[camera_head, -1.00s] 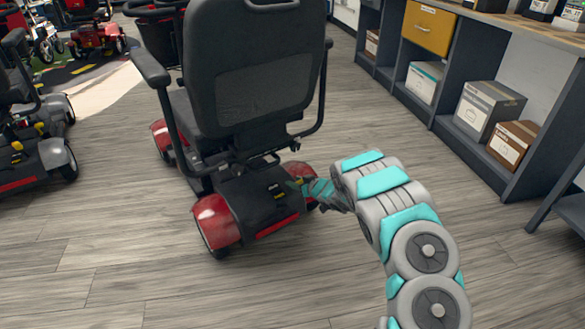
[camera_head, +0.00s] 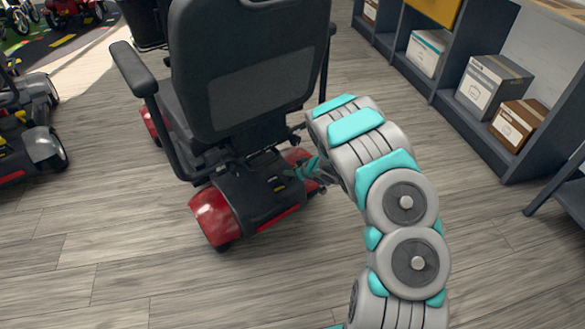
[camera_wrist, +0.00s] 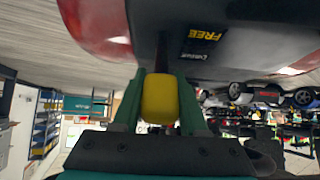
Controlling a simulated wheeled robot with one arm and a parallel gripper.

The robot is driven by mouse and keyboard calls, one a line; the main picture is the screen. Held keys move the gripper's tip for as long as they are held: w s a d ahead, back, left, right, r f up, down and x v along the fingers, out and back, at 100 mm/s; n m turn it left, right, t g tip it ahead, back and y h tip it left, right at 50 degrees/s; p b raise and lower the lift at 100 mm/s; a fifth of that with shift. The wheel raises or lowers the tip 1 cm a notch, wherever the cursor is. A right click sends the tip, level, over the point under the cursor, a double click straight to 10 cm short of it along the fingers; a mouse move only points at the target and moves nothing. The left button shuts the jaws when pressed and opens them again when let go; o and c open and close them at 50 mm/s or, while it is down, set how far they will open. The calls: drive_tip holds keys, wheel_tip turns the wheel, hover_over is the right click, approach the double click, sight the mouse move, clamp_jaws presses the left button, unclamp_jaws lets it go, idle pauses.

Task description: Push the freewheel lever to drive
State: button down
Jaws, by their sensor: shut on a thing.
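The red and black scooter (camera_head: 240,205) stands ahead of me with its back toward me. In the wrist view, a yellow lever knob (camera_wrist: 160,99) sits between the two green fingers of my gripper (camera_wrist: 160,100), which is shut on it. A dark stem runs from the knob toward the scooter's rear body (camera_wrist: 190,30). A label (camera_wrist: 204,33) on that body carries yellow lettering that reads FREE, upside down in this view. In the head view, my gripper (camera_head: 305,170) is at the right rear of the scooter, and my arm partly hides it; the knob is hard to make out there.
The scooter's black seat back (camera_head: 245,75) rises beside my arm. Shelves with boxes (camera_head: 492,85) run along the right. Another scooter (camera_head: 30,130) stands at the left. The wooden floor (camera_head: 150,270) in front is clear.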

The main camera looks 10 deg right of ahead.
drive_tip(key=shift+w, duration=0.1)
drive_tip(key=shift+c, duration=2.2)
unclamp_jaws()
drive_tip(key=v, duration=0.7)
drive_tip(key=shift+s+r, duration=0.25)
drive_tip(key=shift+s, duration=0.05)
